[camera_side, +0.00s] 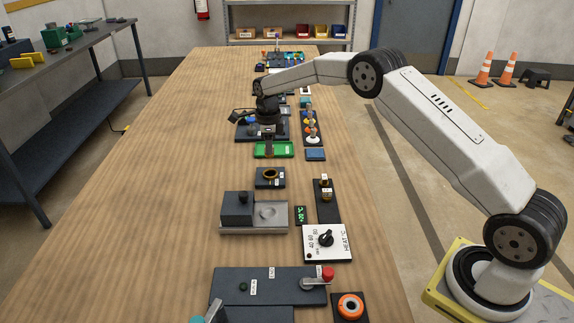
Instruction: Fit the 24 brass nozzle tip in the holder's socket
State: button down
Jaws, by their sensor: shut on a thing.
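My gripper (268,138) points down over the far half of the bench, just above or behind a green block (273,151). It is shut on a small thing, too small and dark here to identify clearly. Brass-coloured pieces (326,194) with small white labels stand on a dark plate (328,213) at right of centre; their numbers are not readable. A dark block with a brass-coloured ring (270,174) lies nearer than the green block. I cannot tell which fixture is the holder, and no socket can be made out.
A grey tray with a dark block (237,208), a white dial panel (327,243), a dark plate with a red-knobbed lever (327,275) and an orange ring (350,306) fill the near bench. The bench's left side is clear.

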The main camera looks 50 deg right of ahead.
aim_at(270, 175)
jog(key=shift+f, duration=3.2)
jog(key=shift+f, duration=0.3)
jog(key=shift+c, duration=0.5)
grip_release()
jog(key=shift+r, duration=0.15)
jog(key=shift+r, duration=3.3)
